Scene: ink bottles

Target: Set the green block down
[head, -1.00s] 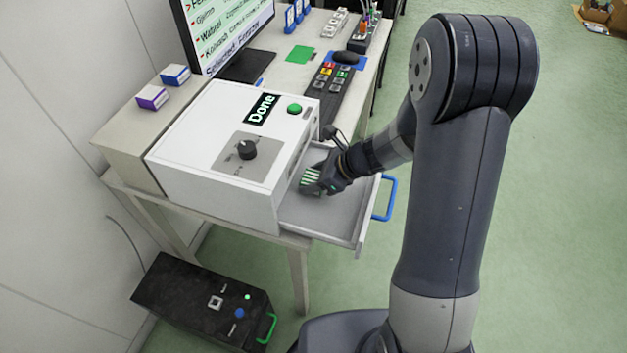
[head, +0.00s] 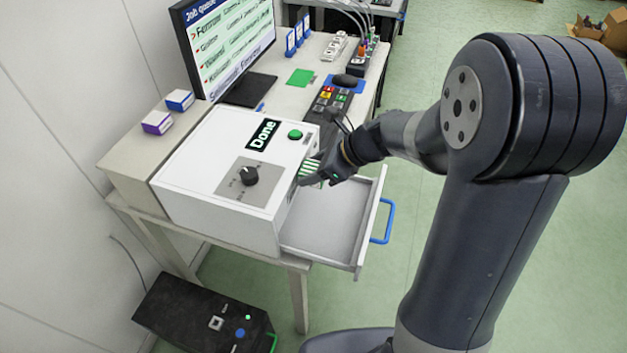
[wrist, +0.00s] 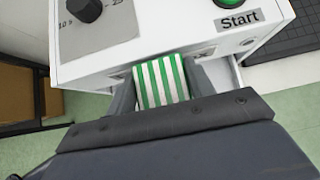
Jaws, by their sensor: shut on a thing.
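The green block, striped green and white, is in my gripper (head: 322,172) in the head view. In the wrist view the striped block (wrist: 160,82) sits between the two fingers of my gripper (wrist: 162,90). The gripper is shut on it, close to the front face of the white machine (head: 215,215). The block appears to be above the machine's open drawer (head: 318,236), near its back end. The drawer's visible floor is bare. I cannot tell whether the block touches anything besides the fingers.
The drawer has a blue handle (head: 384,222). A monitor (head: 228,40), a keyboard (head: 325,112) and a green pad (head: 300,76) stand or lie on the table behind. A black box (head: 200,315) stands on the floor below.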

